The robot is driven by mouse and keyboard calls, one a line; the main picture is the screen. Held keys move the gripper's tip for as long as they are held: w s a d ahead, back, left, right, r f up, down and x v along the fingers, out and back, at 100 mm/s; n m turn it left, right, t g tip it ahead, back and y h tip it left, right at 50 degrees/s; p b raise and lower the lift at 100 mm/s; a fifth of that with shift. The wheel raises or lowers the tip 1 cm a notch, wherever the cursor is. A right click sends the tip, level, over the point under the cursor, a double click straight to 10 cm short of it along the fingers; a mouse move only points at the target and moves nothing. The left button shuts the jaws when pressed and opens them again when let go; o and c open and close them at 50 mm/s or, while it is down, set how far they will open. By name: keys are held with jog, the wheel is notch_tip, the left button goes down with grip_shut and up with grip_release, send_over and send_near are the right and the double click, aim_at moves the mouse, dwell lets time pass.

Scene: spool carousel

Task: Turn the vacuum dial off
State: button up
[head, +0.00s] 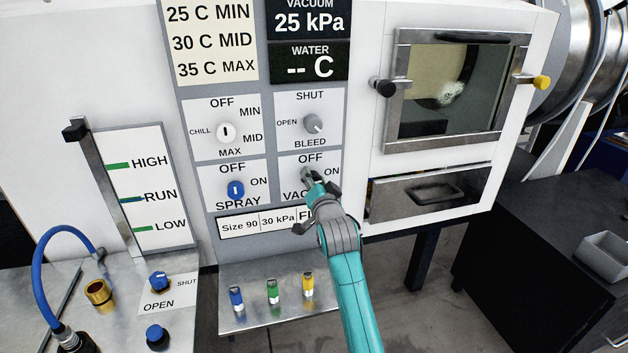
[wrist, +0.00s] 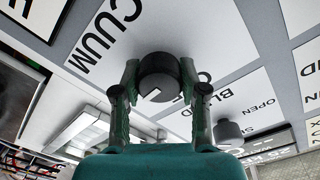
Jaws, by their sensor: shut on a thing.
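The vacuum dial (wrist: 158,72) is a dark round knob with a short white mark on its face. It sits on a white panel with OFF, ON and VACUUM labels, low on the right of the control panel (head: 264,165). My gripper (head: 309,184) is at this dial and covers most of it in the head view. In the wrist view my gripper (wrist: 158,88) has one finger on each side of the dial and is shut on it. I cannot tell surely which label the white mark points to. The vacuum display (head: 308,20) reads 25 kPa.
A grey bleed knob (head: 313,124) is just above the dial. A blue spray knob (head: 236,190) is to its left, and a white chill knob (head: 225,132) above that. A drawer (head: 430,192) is close on the right. A metal shelf (head: 245,322) with small coloured cylinders lies below.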

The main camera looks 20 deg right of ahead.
jog(key=n, duration=0.8)
jog(key=shift+a+n, duration=0.1)
jog(key=shift+n, duration=0.2)
jog(key=n, duration=0.4)
jog(key=shift+n, duration=0.4)
jog(key=shift+a+n+y, duration=0.1)
jog(key=shift+n+y, duration=0.2)
jog(key=shift+n, duration=1.8)
jog(key=o, duration=1.1)
jog(key=shift+o, duration=0.2)
